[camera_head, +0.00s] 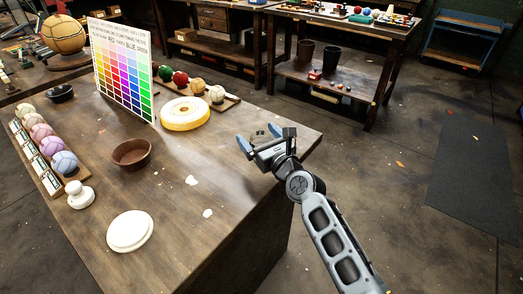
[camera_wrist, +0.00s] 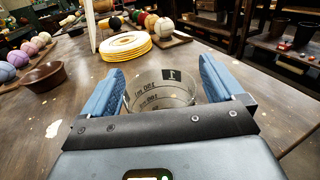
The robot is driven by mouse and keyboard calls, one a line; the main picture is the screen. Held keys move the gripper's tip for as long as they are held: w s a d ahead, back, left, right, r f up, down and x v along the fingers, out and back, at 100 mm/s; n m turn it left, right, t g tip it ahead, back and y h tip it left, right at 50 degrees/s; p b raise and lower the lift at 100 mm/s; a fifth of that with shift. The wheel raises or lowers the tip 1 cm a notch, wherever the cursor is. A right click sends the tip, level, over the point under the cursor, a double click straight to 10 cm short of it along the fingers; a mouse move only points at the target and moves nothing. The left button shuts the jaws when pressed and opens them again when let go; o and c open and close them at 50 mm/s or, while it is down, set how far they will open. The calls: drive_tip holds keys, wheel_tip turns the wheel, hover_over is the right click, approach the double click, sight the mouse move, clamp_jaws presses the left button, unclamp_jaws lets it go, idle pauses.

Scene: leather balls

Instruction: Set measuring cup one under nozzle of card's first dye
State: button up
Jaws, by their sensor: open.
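My gripper (camera_head: 260,139) is over the right part of the wooden table, with its two blue fingers apart. In the wrist view, a clear measuring cup (camera_wrist: 160,93) with dark printed marks and a black "1" stands between the open fingers (camera_wrist: 163,82). Gaps show at the sides, and the gripper body hides its lower part. The cup shows faintly in the head view (camera_head: 260,135). The card (camera_head: 121,70) stands upright at the back, a colour chart with text naming several colours, too small to read fully. I cannot make out a dye nozzle.
A yellow-white ring stack (camera_head: 185,114) lies behind my gripper. A brown bowl (camera_head: 132,154), white round lid (camera_head: 130,231) and white knob (camera_head: 80,195) are to the left. Pastel balls (camera_head: 64,162) line the left edge. The table between bowl and gripper is mostly clear, with paint spots.

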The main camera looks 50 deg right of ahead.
drive_tip(key=shift+w+d, duration=0.1)
drive_tip(key=shift+w, duration=0.2)
drive_tip(key=shift+c, duration=0.2)
drive_tip(key=c, duration=1.1)
drive_tip(key=shift+r, duration=0.1)
